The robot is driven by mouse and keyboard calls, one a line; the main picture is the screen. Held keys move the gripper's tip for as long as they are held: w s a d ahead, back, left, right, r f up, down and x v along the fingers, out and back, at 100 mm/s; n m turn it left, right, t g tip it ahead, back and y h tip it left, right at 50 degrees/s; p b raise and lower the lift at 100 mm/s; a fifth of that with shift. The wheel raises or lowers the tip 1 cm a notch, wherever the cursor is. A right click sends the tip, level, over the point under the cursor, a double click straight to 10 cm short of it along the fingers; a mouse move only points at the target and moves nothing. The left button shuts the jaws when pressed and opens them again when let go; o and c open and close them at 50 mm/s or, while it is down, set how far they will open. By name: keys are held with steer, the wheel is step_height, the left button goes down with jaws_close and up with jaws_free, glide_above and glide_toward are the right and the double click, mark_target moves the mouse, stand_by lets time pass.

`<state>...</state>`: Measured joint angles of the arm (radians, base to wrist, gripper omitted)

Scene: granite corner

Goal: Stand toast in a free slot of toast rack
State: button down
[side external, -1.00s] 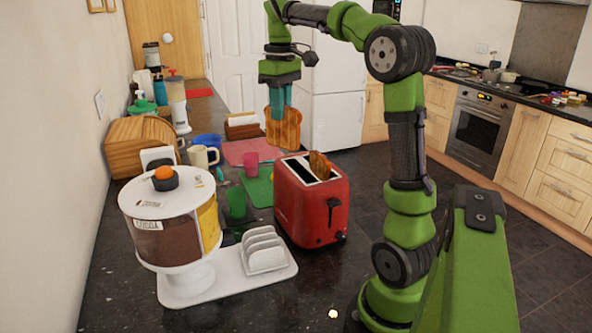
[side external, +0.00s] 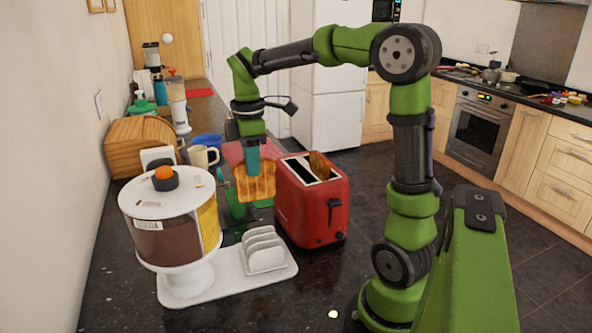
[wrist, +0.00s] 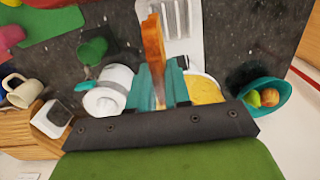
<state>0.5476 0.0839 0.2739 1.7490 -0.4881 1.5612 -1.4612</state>
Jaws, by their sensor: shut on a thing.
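My gripper (side external: 252,160) is shut on a slice of toast (side external: 254,184), which hangs upright below the teal fingers. In the wrist view the toast (wrist: 154,45) shows edge-on between the fingers (wrist: 160,85). The white toast rack (side external: 264,250) stands on a white tray (side external: 205,291) in front of the gripper; the toast is above and behind it, apart from it. A second slice (side external: 320,166) sticks out of the red toaster (side external: 312,212).
A cocoa dispenser (side external: 168,225) stands close left of the rack, and the toaster close right. A green cup (side external: 236,205) is behind the rack. A mug (side external: 203,157) and wooden bread bin (side external: 140,146) are farther back. A fruit bowl (wrist: 265,98) shows in the wrist view.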

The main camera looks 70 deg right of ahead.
mark_target(254, 200)
step_height(254, 200, down, 14)
stand_by(1.1)
steer(key=shift+f, duration=0.1)
stand_by(0.4)
steer(key=c, duration=1)
jaws_free()
steer(key=shift+r, duration=4.05)
